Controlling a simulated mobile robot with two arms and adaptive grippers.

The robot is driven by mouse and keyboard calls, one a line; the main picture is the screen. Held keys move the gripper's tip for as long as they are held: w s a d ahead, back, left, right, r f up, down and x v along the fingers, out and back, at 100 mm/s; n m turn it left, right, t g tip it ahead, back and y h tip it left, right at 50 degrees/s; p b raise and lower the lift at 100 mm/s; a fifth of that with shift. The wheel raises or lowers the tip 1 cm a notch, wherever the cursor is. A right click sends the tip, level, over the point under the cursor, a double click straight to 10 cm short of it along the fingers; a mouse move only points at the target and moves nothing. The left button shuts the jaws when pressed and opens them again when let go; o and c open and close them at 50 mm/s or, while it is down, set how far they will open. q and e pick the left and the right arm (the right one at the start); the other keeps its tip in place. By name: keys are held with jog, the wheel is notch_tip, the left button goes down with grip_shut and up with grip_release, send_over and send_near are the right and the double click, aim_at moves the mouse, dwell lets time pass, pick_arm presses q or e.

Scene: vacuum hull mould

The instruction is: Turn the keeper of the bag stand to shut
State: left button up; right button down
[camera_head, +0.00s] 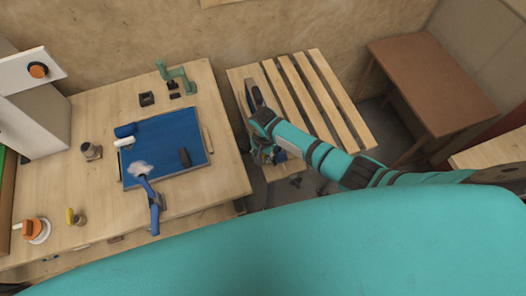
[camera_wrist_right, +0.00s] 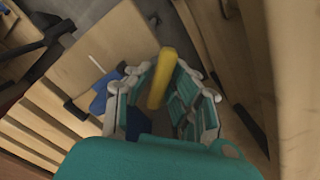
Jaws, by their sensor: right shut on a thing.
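My right gripper (camera_head: 263,151) is low at the left end of a slatted wooden bench, just right of the worktable. In the right wrist view its fingers (camera_wrist_right: 166,82) are closed around a yellow bar (camera_wrist_right: 160,80), which stands up between them. The bar's lower end is hidden by the fingers, and I cannot tell whether it is the keeper. In the head view my arm and gripper hide the bar. I cannot make out the bag stand clearly. My left gripper is not in view.
The slatted bench (camera_head: 322,82) is beside my right arm. The worktable (camera_head: 225,183) holds a blue mat (camera_head: 168,128), a blue-handled tool (camera_head: 152,205) and a green clamp-like device (camera_head: 181,74). A brown table (camera_head: 435,80) stands at the right.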

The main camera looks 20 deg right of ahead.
jog(key=shift+a+m+p, duration=0.15)
jog(key=shift+m+p, duration=0.15)
jog(key=shift+m, duration=0.6)
jog(key=shift+s+r+p, duration=0.1)
jog(key=shift+p, duration=0.25)
jog(key=shift+m+p, duration=0.4)
jog(key=shift+m, duration=0.9)
